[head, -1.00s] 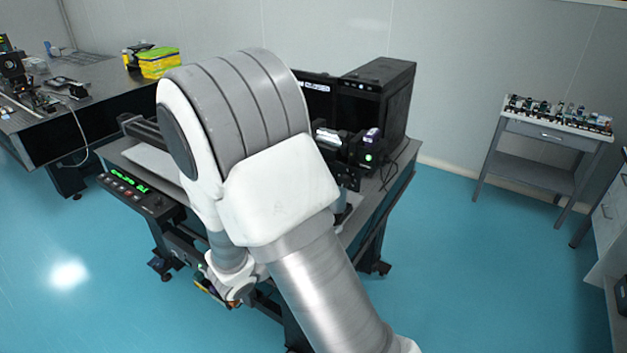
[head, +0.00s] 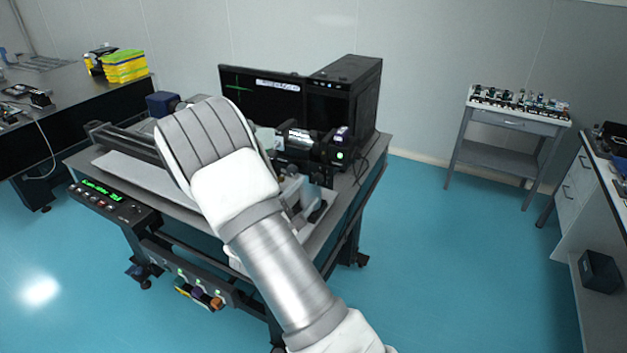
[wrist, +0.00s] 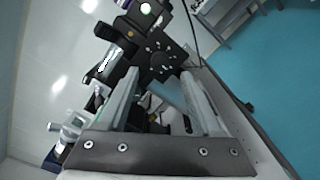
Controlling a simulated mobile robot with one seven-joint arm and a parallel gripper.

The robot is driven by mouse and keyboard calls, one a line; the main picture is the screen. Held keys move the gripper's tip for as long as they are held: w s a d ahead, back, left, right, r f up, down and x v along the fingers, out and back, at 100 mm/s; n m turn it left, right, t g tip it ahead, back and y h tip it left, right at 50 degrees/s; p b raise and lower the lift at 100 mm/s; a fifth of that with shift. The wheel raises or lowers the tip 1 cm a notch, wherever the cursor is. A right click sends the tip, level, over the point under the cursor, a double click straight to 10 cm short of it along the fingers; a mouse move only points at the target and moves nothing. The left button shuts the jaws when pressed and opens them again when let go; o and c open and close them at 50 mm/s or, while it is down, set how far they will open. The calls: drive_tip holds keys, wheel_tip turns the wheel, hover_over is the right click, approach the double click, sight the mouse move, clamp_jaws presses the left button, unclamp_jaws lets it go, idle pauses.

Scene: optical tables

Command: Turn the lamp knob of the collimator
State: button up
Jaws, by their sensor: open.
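The collimator (head: 312,143) is a black, roughly cylindrical instrument at the right of the bench, with a small green light at its right end. In the wrist view its dark body (wrist: 150,45) stands just beyond my fingertips, with a bright round light at the top and dark knob-like parts at its left. I cannot tell which part is the lamp knob. My gripper (wrist: 160,76) is open, its two pale fingers apart with no object gripped between them. In the head view my arm hides much of the bench and most of the gripper.
The bench (head: 345,205) carries a monitor (head: 250,95), a black computer case (head: 350,95) and a long rail at the left. A control box (head: 110,198) with green digits sits at its front left. A small side table (head: 505,158) stands at the right; open blue floor lies between.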

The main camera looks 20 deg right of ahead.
sight(316, 181)
drive_tip(key=x, duration=0.5)
drive_tip(key=shift+p, duration=0.35)
clamp_jaws()
